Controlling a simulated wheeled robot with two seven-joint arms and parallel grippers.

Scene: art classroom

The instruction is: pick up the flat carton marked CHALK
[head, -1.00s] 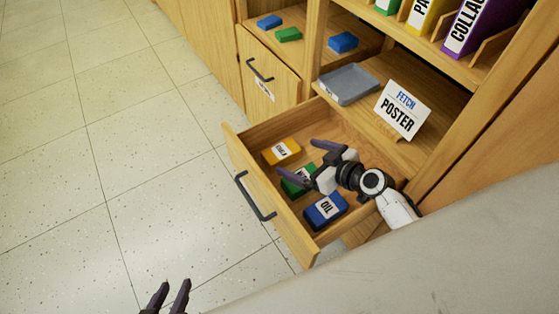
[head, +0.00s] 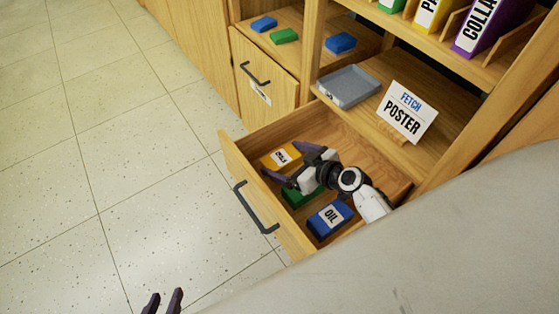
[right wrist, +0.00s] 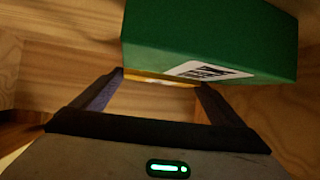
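The flat yellow carton (head: 279,157) lies in the open drawer toward its far end. Its white label is small and partly blocked, but seems to read CHALK. My right gripper (head: 284,161) is open and empty over the drawer, its fingers at the near side of the yellow carton. In the right wrist view, a strip of the yellow carton (right wrist: 160,82) shows between the spread fingertips, partly hidden behind a green carton (right wrist: 205,40). My left gripper (head: 163,302) is at the bottom edge of the head view, fingers apart, empty and far from the drawer.
In the drawer (head: 238,175), the green carton (head: 300,198) lies under my right gripper and a blue OIL carton (head: 329,217) lies nearer. A grey tray (head: 349,86) and a FETCH POSTER sign (head: 406,112) stand on the shelf above. A pale surface fills the lower right.

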